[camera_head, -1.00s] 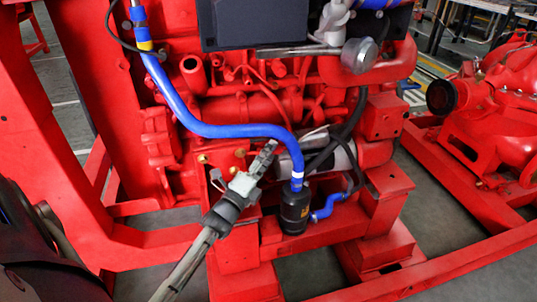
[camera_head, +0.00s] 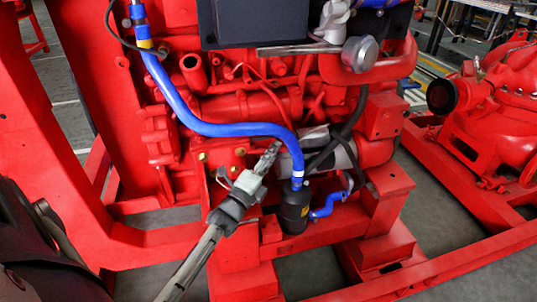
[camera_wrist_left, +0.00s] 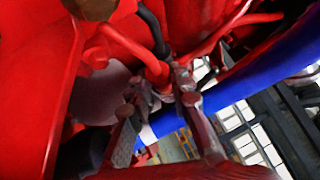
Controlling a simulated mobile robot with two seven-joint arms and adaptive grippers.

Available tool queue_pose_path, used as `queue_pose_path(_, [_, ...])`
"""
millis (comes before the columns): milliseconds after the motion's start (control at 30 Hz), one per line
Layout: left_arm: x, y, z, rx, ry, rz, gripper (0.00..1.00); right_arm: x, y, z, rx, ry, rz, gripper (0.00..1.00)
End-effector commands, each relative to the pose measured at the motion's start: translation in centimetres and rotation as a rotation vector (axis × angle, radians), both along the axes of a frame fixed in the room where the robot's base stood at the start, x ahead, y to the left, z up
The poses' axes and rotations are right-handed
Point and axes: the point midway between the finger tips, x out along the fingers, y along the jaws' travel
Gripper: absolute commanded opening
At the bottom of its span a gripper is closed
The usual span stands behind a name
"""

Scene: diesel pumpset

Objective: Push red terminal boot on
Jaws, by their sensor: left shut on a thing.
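My left gripper (camera_head: 274,149) reaches in from the lower left to the side of the engine, its fingertips beside the silver starter cylinder (camera_head: 341,155). In the left wrist view, the gripper (camera_wrist_left: 160,100) has its fingers around the end of a red piece that looks like the red terminal boot (camera_wrist_left: 157,72). A red cable-like length runs up and left from it. The fingers and the red surroundings hide how far the boot sits over its terminal. In the head view the boot is too small to make out. My right gripper is not in view.
A blue hose (camera_head: 215,129) curves over the gripper down to a black canister (camera_head: 294,207) close to its right. Black cables (camera_head: 355,125) loop around the starter. Red frame beams (camera_head: 150,245) border the space below. A second red machine (camera_head: 490,110) stands at right.

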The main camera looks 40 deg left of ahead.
Motion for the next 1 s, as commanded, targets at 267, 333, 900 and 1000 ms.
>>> queue_pose_path(267, [2.4,-2.1,0.0,-0.002,0.0,-0.001,0.0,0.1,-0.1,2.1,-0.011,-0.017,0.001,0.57])
queue_pose_path(333, [2.4,-2.1,0.0,-0.002,0.0,-0.001,0.0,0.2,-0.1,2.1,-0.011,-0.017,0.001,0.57])
queue_pose_path(900, [2.3,-2.0,0.0,-0.001,0.0,-0.001,0.41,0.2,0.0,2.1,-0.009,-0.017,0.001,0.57])
queue_pose_path(1000, [2.0,-2.0,-0.1,-0.001,0.001,-0.001,0.41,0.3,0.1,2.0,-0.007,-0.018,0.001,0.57])
